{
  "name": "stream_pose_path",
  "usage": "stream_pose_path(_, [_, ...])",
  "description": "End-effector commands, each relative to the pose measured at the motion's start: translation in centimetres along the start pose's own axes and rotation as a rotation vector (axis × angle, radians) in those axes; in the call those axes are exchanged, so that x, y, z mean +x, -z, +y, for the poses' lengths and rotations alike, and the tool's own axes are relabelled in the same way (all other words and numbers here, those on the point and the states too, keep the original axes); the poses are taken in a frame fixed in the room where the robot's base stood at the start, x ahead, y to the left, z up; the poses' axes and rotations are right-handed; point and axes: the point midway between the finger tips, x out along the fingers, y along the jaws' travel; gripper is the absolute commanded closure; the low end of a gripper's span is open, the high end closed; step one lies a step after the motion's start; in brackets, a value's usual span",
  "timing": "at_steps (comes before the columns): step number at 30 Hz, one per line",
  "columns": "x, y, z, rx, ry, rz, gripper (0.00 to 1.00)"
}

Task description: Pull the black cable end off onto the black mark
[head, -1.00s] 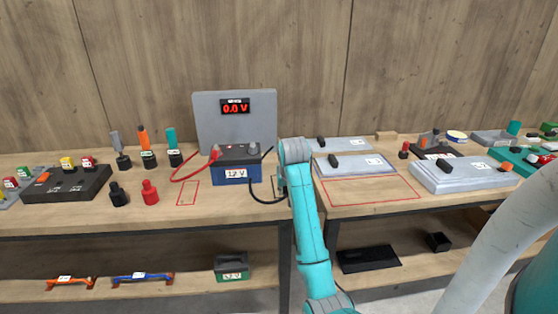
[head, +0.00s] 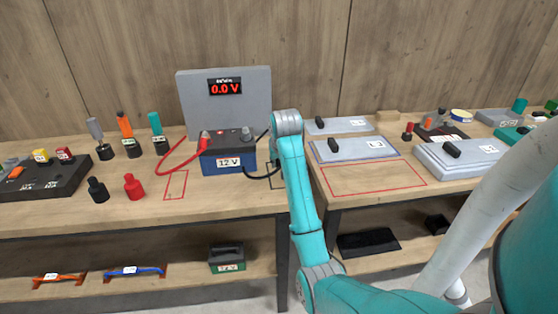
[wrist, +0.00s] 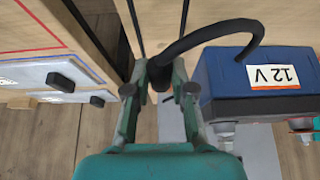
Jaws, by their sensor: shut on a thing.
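The blue 12 V battery (head: 229,164) stands on the bench, with a red cable (head: 172,154) at its left post. Its right grey post (head: 247,135) shows no clamp on it. A black cable (head: 262,176) bends from the battery to behind my arm. In the wrist view my gripper (wrist: 160,76) is shut on the black cable end (wrist: 160,73), beside the battery (wrist: 225,75); the cable (wrist: 215,31) arcs between them. In the head view my arm hides the gripper. The black mark (head: 271,187) is a thin outline right of the battery, partly hidden by my arm.
A grey panel (head: 228,104) reading 0.0 V stands behind the battery. A red outline (head: 176,185) lies left of it. Black and red caps (head: 134,187) stand further left. Grey lidded plates (head: 356,150) lie on the right bench, past a gap.

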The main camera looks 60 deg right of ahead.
Motion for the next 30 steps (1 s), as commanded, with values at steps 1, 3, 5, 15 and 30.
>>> stream_pose_path(1, [0.4,-0.2,0.0,0.0,0.0,-0.001,1.0])
stream_pose_path(3, [1.0,-0.6,0.0,0.0,0.0,-0.002,1.0])
stream_pose_path(5, [1.6,-0.9,0.0,0.0,0.0,-0.003,1.0])
stream_pose_path(15, [4.0,-2.2,0.0,0.0,0.0,-0.001,1.0])
stream_pose_path(30, [4.6,-2.5,0.0,0.0,0.0,0.0,0.74])
